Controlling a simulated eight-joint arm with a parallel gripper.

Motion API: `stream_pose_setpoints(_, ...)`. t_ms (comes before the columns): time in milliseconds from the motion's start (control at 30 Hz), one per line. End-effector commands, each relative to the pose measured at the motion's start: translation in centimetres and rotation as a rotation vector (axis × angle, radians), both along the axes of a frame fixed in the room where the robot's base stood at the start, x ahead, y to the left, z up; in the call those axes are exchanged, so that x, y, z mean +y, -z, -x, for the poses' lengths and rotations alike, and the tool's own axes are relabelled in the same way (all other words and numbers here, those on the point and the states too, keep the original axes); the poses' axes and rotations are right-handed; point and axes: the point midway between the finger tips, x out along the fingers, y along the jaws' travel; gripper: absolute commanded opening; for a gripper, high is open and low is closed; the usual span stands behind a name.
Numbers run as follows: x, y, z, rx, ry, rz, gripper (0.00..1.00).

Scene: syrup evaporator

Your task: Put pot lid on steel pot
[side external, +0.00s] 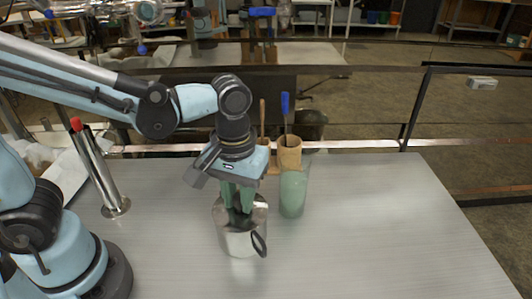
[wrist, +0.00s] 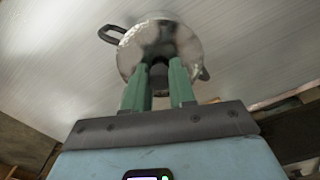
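The steel pot (side external: 240,242) stands upright on the metal table, with a dark loop handle on its front right side. The pot lid (wrist: 178,40) is a shiny round disc with a dark knob. It is over the pot's mouth; pot handles stick out on both sides of it in the wrist view. My gripper (side external: 238,208) points down over the pot, its green fingers on either side of the lid's knob. In the wrist view my gripper (wrist: 158,66) looks shut on the knob. The fingers partly hide the lid, and I cannot tell whether it rests fully on the rim.
A green rounded vessel (side external: 292,195) stands close to the right of the pot. Behind it is a wooden holder (side external: 288,157) with a blue-handled tool. A steel post with a red tip (side external: 100,172) stands at the left. The table's right side (side external: 390,230) is clear.

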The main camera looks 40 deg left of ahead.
Motion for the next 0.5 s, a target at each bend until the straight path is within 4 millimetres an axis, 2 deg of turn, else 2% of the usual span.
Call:
stream_pose_setpoints(33,0.00,-0.03,0.00,0.000,0.000,0.000,0.33)
stream_pose_setpoints(133,0.00,-0.04,0.00,0.000,0.000,0.000,0.48)
stream_pose_setpoints(500,0.01,-0.31,0.00,0.000,0.000,0.000,0.49)
